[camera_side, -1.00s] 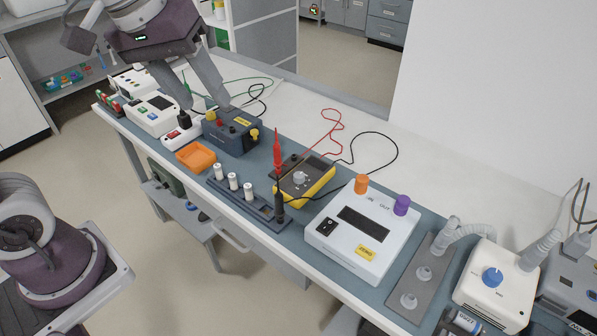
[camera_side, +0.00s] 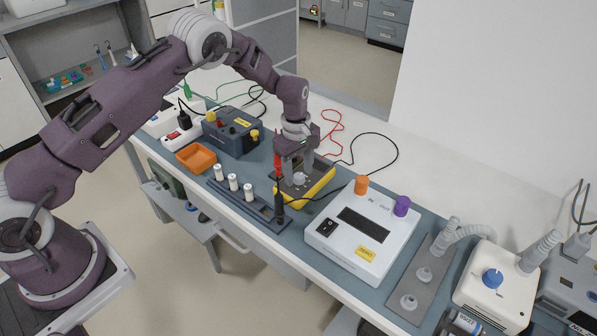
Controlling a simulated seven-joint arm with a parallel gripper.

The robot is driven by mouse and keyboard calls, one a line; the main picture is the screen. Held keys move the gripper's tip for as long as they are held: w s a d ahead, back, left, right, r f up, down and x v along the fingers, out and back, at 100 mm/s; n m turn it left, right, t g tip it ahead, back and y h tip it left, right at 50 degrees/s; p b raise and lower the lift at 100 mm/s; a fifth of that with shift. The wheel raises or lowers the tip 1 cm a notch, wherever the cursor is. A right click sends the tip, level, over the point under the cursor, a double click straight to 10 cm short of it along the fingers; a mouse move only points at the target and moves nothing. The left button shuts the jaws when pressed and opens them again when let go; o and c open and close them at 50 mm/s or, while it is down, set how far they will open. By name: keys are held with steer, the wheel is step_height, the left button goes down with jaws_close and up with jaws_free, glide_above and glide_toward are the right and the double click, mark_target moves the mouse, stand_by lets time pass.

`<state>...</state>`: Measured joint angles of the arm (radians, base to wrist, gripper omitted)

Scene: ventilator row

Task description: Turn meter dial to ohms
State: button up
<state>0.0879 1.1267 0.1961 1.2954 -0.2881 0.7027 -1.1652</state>
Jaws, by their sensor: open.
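The meter (camera_side: 318,187) is a yellow-edged box with a dark face, lying on the blue-grey mat on the bench. Its pale grey round dial (camera_side: 299,179) shows at the near part of the face. My gripper (camera_side: 298,176) points down over the meter, with its two grey fingers apart on either side of the dial. I cannot tell whether the fingers touch the dial. The dial's pointer and markings are too small to read, and my gripper hides much of the meter's face and display.
Red (camera_side: 277,165) and black (camera_side: 280,205) probes stand upright at the meter's left, close to my gripper. Their leads loop behind. A white device (camera_side: 345,245) with orange and purple knobs stands to the right. A rack of white cylinders (camera_side: 233,182) and an orange tray (camera_side: 197,157) are left.

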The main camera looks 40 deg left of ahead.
steer(key=shift+f, duration=0.3)
jaws_close()
steer(key=shift+m, duration=0.3)
steer(key=m, duration=0.4)
steer(key=shift+m, duration=0.3)
steer(key=m, duration=0.4)
steer(key=shift+m, duration=0.3)
steer(key=m, duration=0.5)
steer(key=shift+w+g, duration=0.1)
steer(key=shift+g, duration=0.2)
steer(key=shift+m, duration=2.4)
